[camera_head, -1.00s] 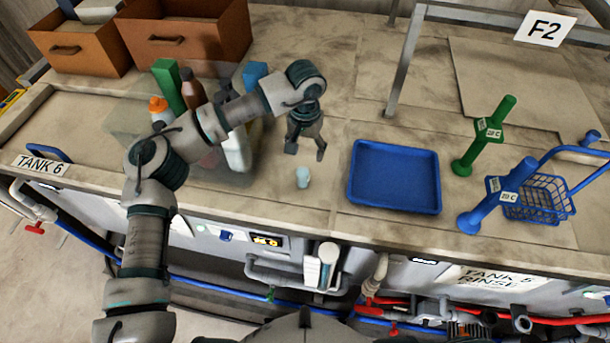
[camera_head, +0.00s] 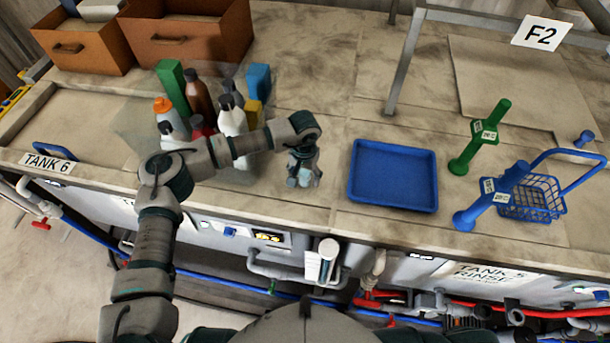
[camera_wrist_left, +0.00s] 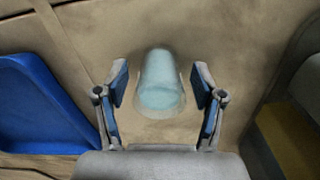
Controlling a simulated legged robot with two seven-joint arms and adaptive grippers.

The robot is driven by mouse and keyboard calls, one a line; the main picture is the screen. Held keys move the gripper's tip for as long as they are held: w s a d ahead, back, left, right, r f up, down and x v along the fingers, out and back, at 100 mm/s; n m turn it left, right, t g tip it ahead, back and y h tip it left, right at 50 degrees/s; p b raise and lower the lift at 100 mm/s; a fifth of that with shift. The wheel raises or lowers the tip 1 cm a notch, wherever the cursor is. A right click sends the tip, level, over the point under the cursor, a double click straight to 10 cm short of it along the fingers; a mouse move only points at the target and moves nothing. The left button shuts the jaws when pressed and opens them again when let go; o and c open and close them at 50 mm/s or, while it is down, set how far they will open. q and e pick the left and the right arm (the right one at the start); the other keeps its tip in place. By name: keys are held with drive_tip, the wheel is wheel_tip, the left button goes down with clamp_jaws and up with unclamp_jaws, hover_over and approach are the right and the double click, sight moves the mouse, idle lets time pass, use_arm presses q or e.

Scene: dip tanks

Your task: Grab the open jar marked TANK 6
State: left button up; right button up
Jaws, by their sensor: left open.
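A small pale blue, translucent open jar (camera_wrist_left: 162,85) stands on the bench top, and no marking on it is readable. In the head view the jar (camera_head: 304,177) is largely hidden by my left gripper (camera_head: 303,180), which has come down over it. In the left wrist view my left gripper (camera_wrist_left: 160,95) is open, with one finger on each side of the jar. A gap shows between each finger and the jar. A TANK 6 label (camera_head: 47,163) is on the bench front at the left. My right gripper is not in view.
A blue tray (camera_head: 393,176) lies right of the jar. Several bottles (camera_head: 232,115) stand in a clear bin just left of my gripper. Green (camera_head: 480,137) and blue (camera_head: 490,195) handled tools and a blue wire basket (camera_head: 532,198) are further right.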

use_arm(q)
drive_tip(key=shift+a, duration=0.15)
drive_tip(key=c, duration=1.3)
clamp_jaws()
drive_tip(key=shift+d+r, duration=0.15)
drive_tip(key=shift+d, duration=0.15)
